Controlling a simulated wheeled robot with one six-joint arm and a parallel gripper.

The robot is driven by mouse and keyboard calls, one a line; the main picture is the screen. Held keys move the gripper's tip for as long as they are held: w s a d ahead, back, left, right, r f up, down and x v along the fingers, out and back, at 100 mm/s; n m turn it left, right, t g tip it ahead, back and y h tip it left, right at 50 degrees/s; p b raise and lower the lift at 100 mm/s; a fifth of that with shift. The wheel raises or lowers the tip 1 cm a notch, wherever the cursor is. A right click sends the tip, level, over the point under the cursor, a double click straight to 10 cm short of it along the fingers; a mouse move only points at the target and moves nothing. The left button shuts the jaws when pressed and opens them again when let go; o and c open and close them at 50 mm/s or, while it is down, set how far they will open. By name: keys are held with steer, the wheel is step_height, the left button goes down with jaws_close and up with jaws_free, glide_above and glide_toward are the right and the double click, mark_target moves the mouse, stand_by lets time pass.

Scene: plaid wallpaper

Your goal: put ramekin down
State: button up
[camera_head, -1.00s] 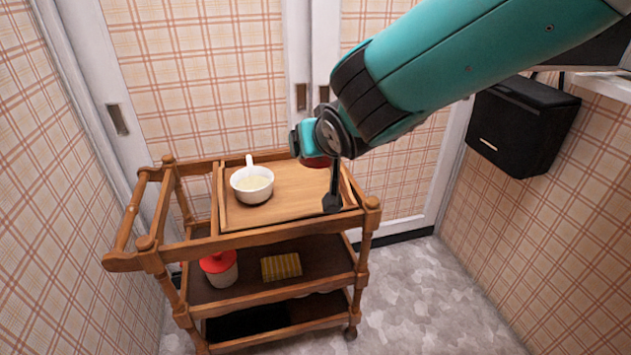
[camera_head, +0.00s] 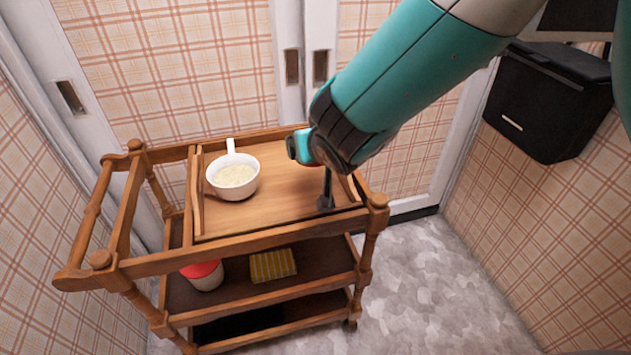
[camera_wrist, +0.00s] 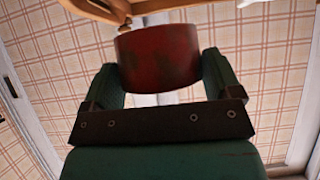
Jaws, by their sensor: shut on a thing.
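The red ramekin (camera_wrist: 158,58) sits between the two green fingers of my gripper (camera_wrist: 160,72) in the wrist view. My gripper is shut on it. In the head view my gripper (camera_head: 326,190) is over the right part of the wooden tray (camera_head: 275,213), on top of the wooden cart. My arm hides most of the ramekin there. Whether the ramekin touches the tray cannot be seen.
A white handled bowl (camera_head: 233,176) with pale contents stands on the tray's left part. Bare tray lies between it and my gripper. The cart (camera_head: 240,240) has raised rails. A red-lidded jar (camera_head: 204,274) and a yellow striped item (camera_head: 272,265) are on its lower shelf.

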step_height(320, 180, down, 9)
steer(key=shift+r+b, duration=0.1)
steer(key=shift+b, duration=0.65)
steer(key=shift+f, duration=0.3)
steer(key=o, duration=0.9)
steer(key=shift+r, duration=0.1)
steer(key=shift+c, duration=0.2)
steer(key=shift+r, duration=0.35)
steer(key=p+v, duration=0.1)
steer(key=v, duration=1)
steer(key=shift+s+d+r, duration=0.15)
steer(key=shift+s+d, duration=0.05)
steer(key=shift+s, duration=0.15)
